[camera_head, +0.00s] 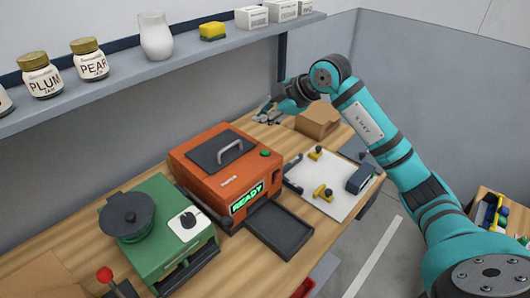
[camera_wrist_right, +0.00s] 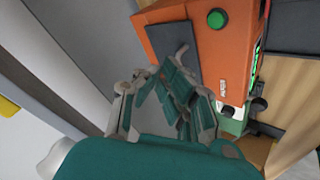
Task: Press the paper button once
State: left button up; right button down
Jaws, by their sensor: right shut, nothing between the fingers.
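An orange machine (camera_head: 205,172) stands on the wooden table, with a lit green READY display (camera_head: 247,199) on its front. A round green button (camera_head: 265,153) sits on its top near the right edge. The same green button (camera_wrist_right: 217,18) shows in the right wrist view. I see no readable "paper" label on it. My right gripper (camera_head: 268,108) is shut and empty, above the back of the table beyond the machine, apart from the button. Its fingers also show in the right wrist view (camera_wrist_right: 165,95). My left gripper is not in view.
A green machine (camera_head: 160,240) with a dark round lid stands left of the orange one. A dark tray (camera_head: 280,229) extends in front. A clipboard (camera_head: 325,203) with small yellow pieces lies right; a cardboard box (camera_head: 318,122) stands behind. A shelf (camera_head: 165,70) with jars runs overhead.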

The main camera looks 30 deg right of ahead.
jog(key=b, duration=0.6)
send_over(264, 153)
notch_tip(264, 153, down, 8)
jog(key=shift+r, duration=0.2)
jog(key=shift+f, duration=0.4)
dwell(0.5)
jog(key=shift+f+b, duration=0.3)
jog(key=shift+f, duration=0.1)
